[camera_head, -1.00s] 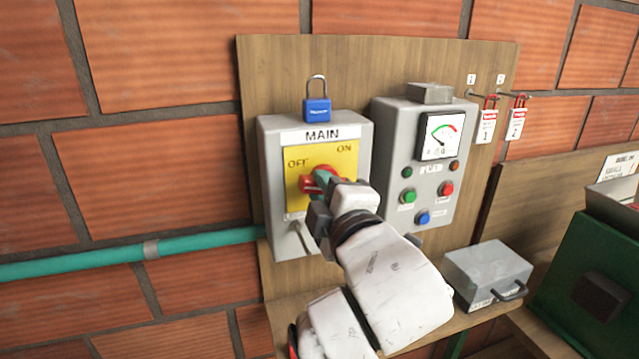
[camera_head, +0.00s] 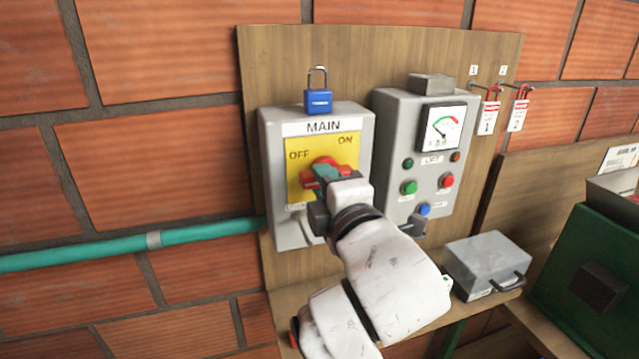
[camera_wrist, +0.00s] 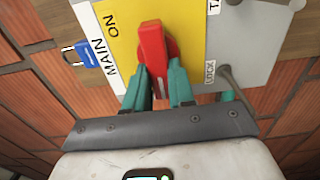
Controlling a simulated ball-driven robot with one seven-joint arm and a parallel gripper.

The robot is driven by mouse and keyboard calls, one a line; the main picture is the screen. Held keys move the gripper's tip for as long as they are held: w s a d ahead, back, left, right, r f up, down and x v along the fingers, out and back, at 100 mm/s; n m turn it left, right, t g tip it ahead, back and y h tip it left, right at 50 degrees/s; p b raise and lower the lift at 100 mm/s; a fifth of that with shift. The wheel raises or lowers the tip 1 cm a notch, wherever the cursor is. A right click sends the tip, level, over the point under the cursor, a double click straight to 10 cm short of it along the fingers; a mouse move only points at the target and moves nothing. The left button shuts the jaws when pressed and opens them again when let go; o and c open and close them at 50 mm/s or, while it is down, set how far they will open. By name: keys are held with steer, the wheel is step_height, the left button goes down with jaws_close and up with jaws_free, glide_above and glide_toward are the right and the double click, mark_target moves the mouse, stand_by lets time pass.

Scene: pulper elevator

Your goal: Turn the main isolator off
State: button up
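The main isolator is a grey box (camera_head: 269,175) with a yellow plate (camera_head: 295,172) marked OFF at upper left and ON at upper right. Its red handle (camera_head: 309,180) lies roughly level across the plate, partly hidden behind my gripper. In the wrist view the red handle (camera_wrist: 152,50) runs between my green fingers. My gripper (camera_wrist: 158,80) has one finger on each side of the handle's near end and appears closed against it. My gripper also shows in the head view (camera_head: 326,173), at the plate's front. Which end of the handle is the pointer cannot be told.
A blue padlock (camera_head: 318,99) sits on top of the isolator box. A grey control box (camera_head: 396,130) with a dial and buttons is close to the right. Red tagged padlocks (camera_head: 491,112) hang further right. A grey metal case (camera_head: 487,262) rests on the shelf below.

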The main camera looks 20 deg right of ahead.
steer(key=o, duration=0.5)
steer(key=shift+r, duration=0.1)
steer(key=shift+c, duration=0.2)
steer(key=s, duration=1.1)
steer(key=shift+r, duration=0.1)
